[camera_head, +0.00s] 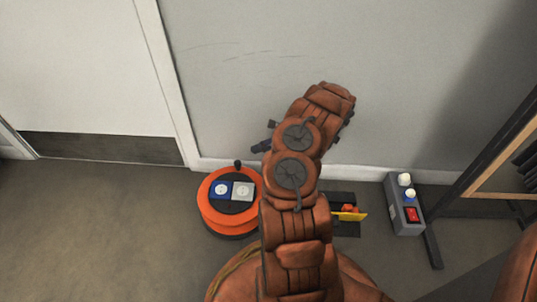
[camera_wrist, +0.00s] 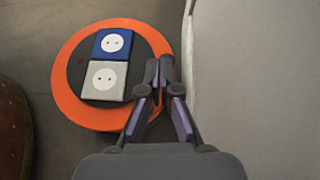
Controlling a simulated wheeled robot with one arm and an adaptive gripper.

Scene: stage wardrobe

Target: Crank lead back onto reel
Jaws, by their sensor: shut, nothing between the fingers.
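The reel (camera_head: 210,213) is a round orange drum on the floor near the wall. Its dark hub carries a blue socket (camera_head: 221,190) and a pale grey socket (camera_head: 243,190). A small dark knob (camera_head: 238,163) stands at its far edge. My gripper (camera_head: 262,146) is above and to the right of that knob, partly hidden by my arm. In the wrist view my gripper (camera_wrist: 159,70) is shut and empty, with its fingertips over the reel's rim (camera_wrist: 66,70) on the wall side. I cannot clearly see the lead.
A grey switch box (camera_head: 405,206) with a red switch stands at the right. A yellow and orange item (camera_head: 349,214) lies beside my arm, partly hidden. The wall (camera_head: 225,80) is close behind the reel. A dark-framed rack (camera_head: 470,170) stands far right. Floor at left is clear.

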